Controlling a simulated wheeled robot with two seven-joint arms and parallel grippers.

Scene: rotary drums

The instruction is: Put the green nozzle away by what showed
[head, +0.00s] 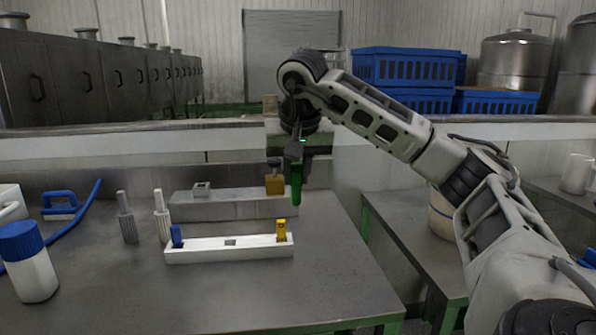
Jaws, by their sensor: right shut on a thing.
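My right gripper (296,163) points down above the right end of the blocks on the steel table. It is shut on the green nozzle (296,188), which hangs upright, apart from the table. A white block (190,256) in front holds a blue piece (176,237) at its left end and a yellow piece (281,230) at its right end. A small dark square, perhaps a slot, shows between them. My left gripper is out of view.
A grey nozzle-shaped piece (127,220) and a whitish one (161,217) stand left of the blocks. The table (230,300) is clear in front.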

